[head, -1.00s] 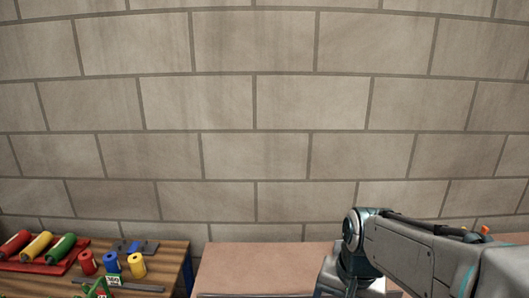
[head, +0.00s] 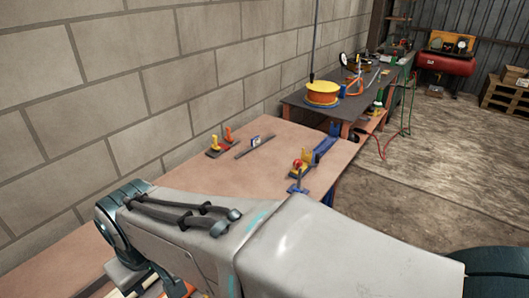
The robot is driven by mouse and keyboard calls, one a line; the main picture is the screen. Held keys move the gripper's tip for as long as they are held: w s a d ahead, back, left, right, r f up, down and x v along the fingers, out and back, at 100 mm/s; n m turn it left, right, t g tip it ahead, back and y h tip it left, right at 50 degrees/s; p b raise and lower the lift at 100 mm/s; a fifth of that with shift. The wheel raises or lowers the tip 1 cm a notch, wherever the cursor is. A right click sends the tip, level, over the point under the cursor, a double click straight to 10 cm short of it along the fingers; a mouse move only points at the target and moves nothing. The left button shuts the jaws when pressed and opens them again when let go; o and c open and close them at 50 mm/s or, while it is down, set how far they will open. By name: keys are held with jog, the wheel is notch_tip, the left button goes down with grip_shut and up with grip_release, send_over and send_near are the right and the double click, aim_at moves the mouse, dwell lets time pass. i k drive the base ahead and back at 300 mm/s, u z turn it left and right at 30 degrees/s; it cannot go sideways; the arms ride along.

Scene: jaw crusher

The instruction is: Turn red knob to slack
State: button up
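A small fixture (head: 303,160) with yellow and red parts stands on the brown table at its right side, beside a blue bar. No jaw crusher can be made out clearly. My arm crosses the lower part of the head view, in front of the table. My gripper cannot be made out.
The brown table (head: 255,165) has free room around a thin dark bar. Beyond it a dark bench (head: 355,103) holds an orange reel (head: 322,93). A red compressor (head: 446,61) and wooden pallets (head: 506,95) stand at the back right. The floor at right is open.

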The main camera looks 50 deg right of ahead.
aim_at(296, 163)
jog(key=k, duration=0.4)
jog(key=z, duration=3.15)
jog(key=k, duration=0.95)
jog(key=u, duration=0.9)
jog(key=i, duration=1.05)
jog(key=z, duration=0.25)
jog(key=k, duration=0.4)
jog(key=z, duration=0.3)
